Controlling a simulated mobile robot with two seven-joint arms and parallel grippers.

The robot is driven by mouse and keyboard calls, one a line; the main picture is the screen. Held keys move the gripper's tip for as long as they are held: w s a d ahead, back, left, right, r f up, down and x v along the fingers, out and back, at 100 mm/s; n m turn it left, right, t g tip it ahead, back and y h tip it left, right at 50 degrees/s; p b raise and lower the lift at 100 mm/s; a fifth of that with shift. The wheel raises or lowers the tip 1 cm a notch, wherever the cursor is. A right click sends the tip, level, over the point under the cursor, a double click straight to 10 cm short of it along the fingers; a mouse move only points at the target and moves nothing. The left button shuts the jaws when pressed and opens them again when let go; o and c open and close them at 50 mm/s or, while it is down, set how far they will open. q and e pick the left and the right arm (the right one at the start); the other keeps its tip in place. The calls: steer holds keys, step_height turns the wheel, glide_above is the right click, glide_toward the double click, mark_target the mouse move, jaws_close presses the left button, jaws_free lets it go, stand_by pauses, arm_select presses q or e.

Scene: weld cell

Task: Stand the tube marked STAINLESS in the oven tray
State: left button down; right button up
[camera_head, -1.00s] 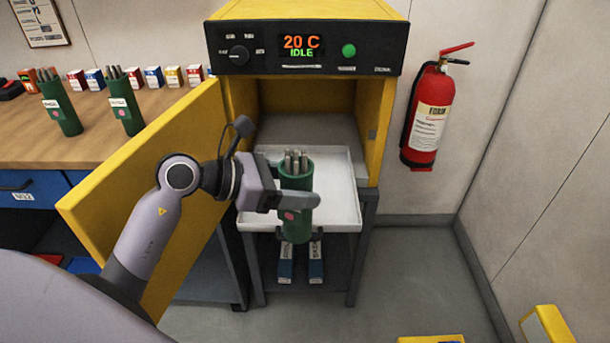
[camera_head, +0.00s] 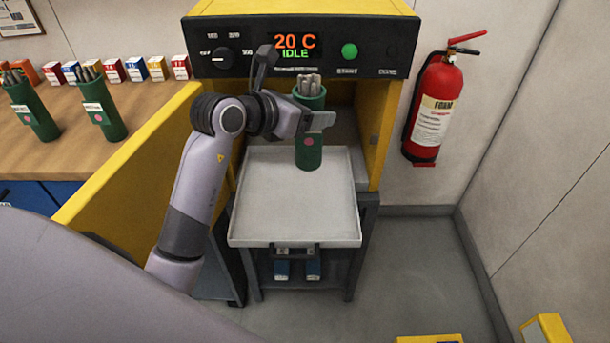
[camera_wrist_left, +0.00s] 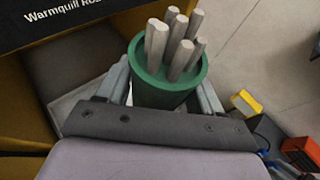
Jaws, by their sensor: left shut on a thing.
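My left gripper (camera_head: 312,122) is shut on a green tube (camera_head: 309,152) filled with several grey rods. The tube is upright in front of the oven opening, above the back part of the tray; its label is too covered to read. In the left wrist view the same tube (camera_wrist_left: 160,95) sits between the two fingers, with the rods pointing up. The white oven tray (camera_head: 290,215) is pulled out and empty. Whether the tube's base touches the tray cannot be told for sure; it appears above it. My right gripper is not in view.
The yellow oven (camera_head: 375,130) has its door (camera_head: 130,190) open to the left, beside my arm. Two more green tubes with rods, a left one (camera_head: 38,115) and a right one (camera_head: 105,112), stand on the wooden bench (camera_head: 75,150). A red extinguisher (camera_head: 432,110) hangs at right.

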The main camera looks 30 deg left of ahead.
arm_select(q)
step_height(320, 180, down, 16)
steer(key=shift+r+b, duration=0.25)
steer(key=shift+b, duration=0.1)
steer(key=shift+f, duration=0.1)
steer(key=shift+c, duration=0.8)
jaws_free()
steer(key=shift+f, duration=0.2)
